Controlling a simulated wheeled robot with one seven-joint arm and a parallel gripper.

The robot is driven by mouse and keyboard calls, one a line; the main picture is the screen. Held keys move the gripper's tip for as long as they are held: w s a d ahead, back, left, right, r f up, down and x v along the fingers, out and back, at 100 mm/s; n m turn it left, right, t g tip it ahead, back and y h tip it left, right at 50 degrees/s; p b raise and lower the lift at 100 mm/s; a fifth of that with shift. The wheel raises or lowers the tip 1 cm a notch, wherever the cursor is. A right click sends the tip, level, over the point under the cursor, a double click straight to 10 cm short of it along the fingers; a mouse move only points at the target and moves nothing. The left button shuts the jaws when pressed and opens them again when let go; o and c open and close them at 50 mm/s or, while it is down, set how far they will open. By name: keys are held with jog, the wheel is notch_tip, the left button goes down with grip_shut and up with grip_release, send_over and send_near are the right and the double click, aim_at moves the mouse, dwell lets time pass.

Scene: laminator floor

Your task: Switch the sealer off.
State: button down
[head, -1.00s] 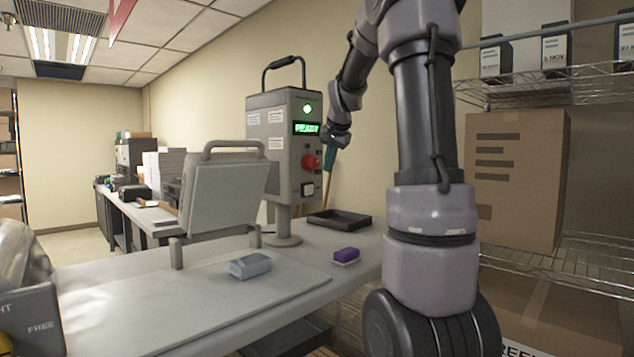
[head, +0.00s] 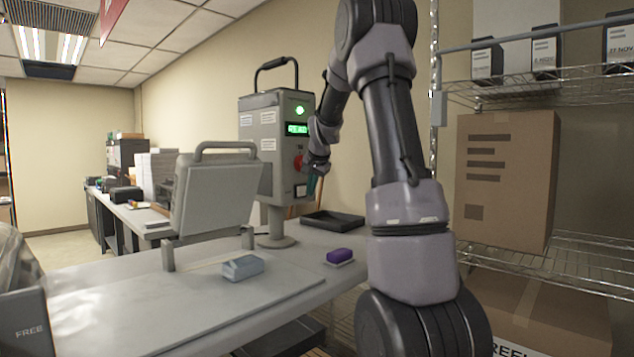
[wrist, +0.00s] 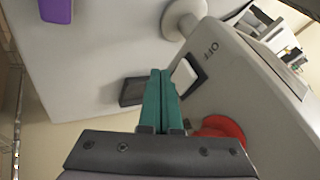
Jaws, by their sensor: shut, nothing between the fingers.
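The sealer's grey control box (head: 262,150) stands on a post on the table, with a lit green lamp (head: 299,110) and a lit green display (head: 296,128) partly hidden by my arm. Its red knob (head: 298,162) is partly hidden and shows in the wrist view (wrist: 222,128). Below the knob is a white switch (head: 300,191) in a dark frame. In the wrist view the switch (wrist: 184,76) lies beside my fingertips, with "OFF" printed near it. My gripper (head: 311,192) has teal fingers, shut and empty, close to the switch face. I cannot tell whether they touch it.
The sealer's grey hinged plate (head: 212,192) stands raised on the table. A black tray (head: 335,220), a purple block (head: 340,255) and a blue-grey block (head: 243,267) lie on the table. A wire shelf with a cardboard box (head: 505,180) stands at the right.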

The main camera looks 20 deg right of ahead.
jog(key=shift+w+a, duration=0.3)
jog(key=shift+w, duration=0.2)
jog(key=shift+w+a, duration=0.25)
jog(key=shift+w, duration=0.2)
jog(key=shift+w+a+r, duration=0.1)
jog(key=shift+w+a, duration=0.1)
jog(key=shift+a, duration=0.2)
jog(key=shift+d, duration=0.2)
jog(key=shift+d, duration=0.75)
